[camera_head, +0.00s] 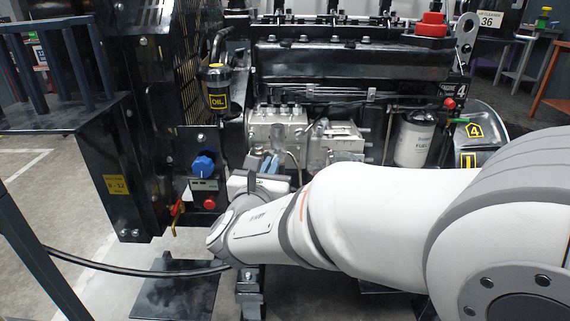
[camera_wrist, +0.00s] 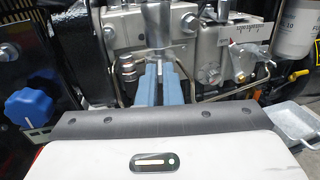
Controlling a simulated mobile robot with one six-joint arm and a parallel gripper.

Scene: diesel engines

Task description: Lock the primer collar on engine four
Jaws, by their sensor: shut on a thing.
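Engine four (camera_head: 340,75) fills the back of the head view, with a black "4" plate at its right. The primer (camera_wrist: 163,22) is a grey metal cylinder on the pump body (camera_head: 275,128), upright in the wrist view. My gripper (camera_wrist: 159,68) has two blue fingers, close together around the lower part of the primer, where the collar is. The fingers hide most of the collar, so its turn position cannot be told. In the head view my gripper (camera_head: 268,163) is small and partly hidden by my wrist.
A blue knob (camera_head: 204,164) and red button (camera_head: 209,204) are on a panel to the left. A white fuel filter (camera_head: 415,140) stands to the right. Thin metal pipes run close to my fingers. A black hose (camera_head: 130,270) crosses the floor.

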